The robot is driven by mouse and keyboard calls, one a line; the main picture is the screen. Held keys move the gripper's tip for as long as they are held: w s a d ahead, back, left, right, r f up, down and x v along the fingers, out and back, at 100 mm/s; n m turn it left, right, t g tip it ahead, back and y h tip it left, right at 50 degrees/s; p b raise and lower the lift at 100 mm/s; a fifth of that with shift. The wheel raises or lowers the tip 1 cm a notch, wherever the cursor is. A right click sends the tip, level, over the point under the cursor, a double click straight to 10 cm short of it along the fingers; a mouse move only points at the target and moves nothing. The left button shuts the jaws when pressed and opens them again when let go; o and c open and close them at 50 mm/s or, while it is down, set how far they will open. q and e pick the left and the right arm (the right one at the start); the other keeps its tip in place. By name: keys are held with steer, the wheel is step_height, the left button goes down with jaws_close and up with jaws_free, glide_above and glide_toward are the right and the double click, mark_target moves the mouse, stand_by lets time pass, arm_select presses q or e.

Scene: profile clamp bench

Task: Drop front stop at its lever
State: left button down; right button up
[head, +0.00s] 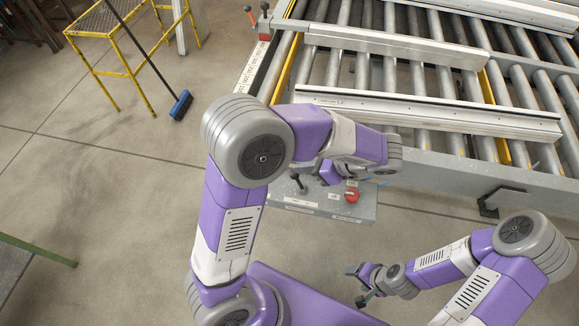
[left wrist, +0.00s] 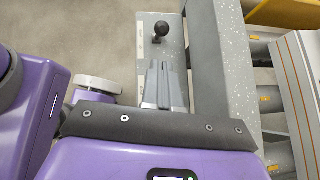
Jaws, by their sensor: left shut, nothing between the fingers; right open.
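A small lever with a black ball knob (head: 301,187) stands on the left part of the grey control panel (head: 325,208) at the bench's front. It also shows upright in the left wrist view (left wrist: 161,29). My left gripper (left wrist: 165,66) is shut and empty, its fingers pointing at the lever, with a visible gap between the tips and the knob. In the head view my left gripper (head: 318,177) is partly hidden under my forearm, right of the lever. My right gripper (head: 361,284) is open and empty, low over the floor. I cannot make out the front stop itself.
A red knob (head: 351,195) sits on the panel right of the lever. The roller bench (head: 455,175) carries long metal profiles (head: 420,113). A black bracket (head: 497,200) juts from its front. A yellow stand (head: 100,25) and blue broom (head: 180,104) are far left.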

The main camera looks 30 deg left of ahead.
arm_select(q)
steer(key=b+x, duration=0.1)
steer(key=x, duration=0.8)
steer(key=shift+a+f+b, duration=0.15)
steer(key=shift+a+b, duration=0.05)
steer(key=shift+b, duration=0.2)
